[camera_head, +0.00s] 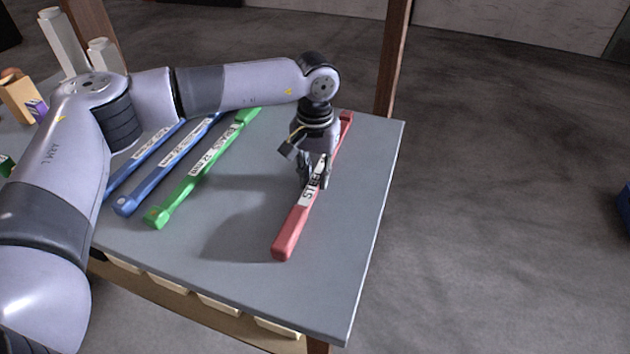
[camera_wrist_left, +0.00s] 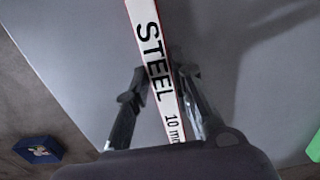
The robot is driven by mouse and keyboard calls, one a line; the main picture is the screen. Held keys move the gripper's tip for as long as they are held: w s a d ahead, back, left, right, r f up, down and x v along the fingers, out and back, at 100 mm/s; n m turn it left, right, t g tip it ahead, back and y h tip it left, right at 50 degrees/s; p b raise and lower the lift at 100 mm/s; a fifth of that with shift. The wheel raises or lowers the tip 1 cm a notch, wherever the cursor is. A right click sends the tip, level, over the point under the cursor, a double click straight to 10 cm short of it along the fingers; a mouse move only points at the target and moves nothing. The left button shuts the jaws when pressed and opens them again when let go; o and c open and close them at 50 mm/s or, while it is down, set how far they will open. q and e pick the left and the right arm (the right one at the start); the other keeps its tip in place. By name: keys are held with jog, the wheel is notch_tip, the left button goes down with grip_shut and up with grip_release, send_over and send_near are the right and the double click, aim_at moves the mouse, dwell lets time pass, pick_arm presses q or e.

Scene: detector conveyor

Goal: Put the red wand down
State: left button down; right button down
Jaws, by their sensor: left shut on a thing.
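The red wand (camera_head: 287,236) has a white label reading "STEEL" and lies along the right part of the grey table, at or just above its top; I cannot tell if it touches. My left gripper (camera_head: 313,184) points down over the wand's middle and is shut on it at the label. In the left wrist view the wand's label (camera_wrist_left: 152,50) runs between the two fingers (camera_wrist_left: 160,88). My right gripper is in neither view.
A green wand (camera_head: 190,178) and two blue wands (camera_head: 165,170) lie to the left on the table (camera_head: 240,240). White posts (camera_head: 65,45) stand at the back left. The table's right edge is close to the red wand. Bins (camera_head: 220,305) sit under the front edge.

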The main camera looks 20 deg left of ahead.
aim_at(315, 181)
pick_arm(q)
jog(key=c, duration=1.9)
grip_release()
jog(key=shift+f, duration=0.1)
jog(key=o, duration=0.5)
notch_tip(315, 181, up, 12)
jog(key=p, duration=0.7)
jog(key=shift+r, duration=0.25)
